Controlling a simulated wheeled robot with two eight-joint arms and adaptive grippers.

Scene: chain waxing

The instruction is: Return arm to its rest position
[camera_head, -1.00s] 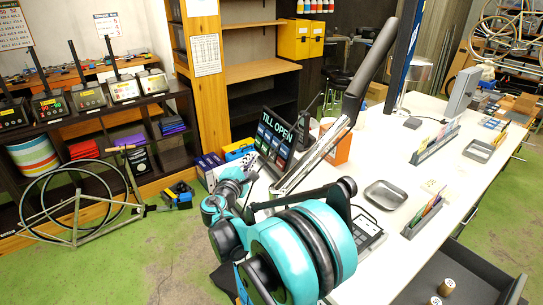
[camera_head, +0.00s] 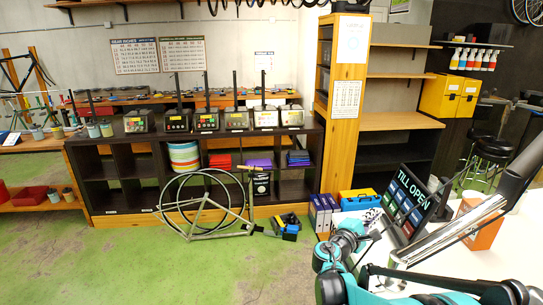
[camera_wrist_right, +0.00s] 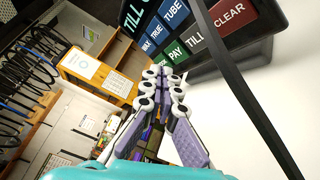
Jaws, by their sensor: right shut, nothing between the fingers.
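My right arm comes in at the lower right, with its teal wrist above the white counter's near end. My right gripper (camera_head: 370,217) points away from me, close to the left of the tilted till screen (camera_head: 408,205) that reads "TILL OPEN". In the right wrist view the gripper (camera_wrist_right: 165,78) has its purple-grey fingers drawn together at the tips with nothing between them. The till screen (camera_wrist_right: 190,35) fills the top right there, near the fingers; I cannot tell the exact gap. My left gripper is not in view.
The white counter (camera_head: 495,262) lies at the right, with an orange box (camera_head: 482,222) behind a slanted metal post. Binders (camera_head: 320,212) and a blue-yellow toolbox (camera_head: 357,199) are just beyond the gripper. A bicycle frame (camera_head: 205,220) leans on the dark shelf (camera_head: 110,180). The green floor at left is clear.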

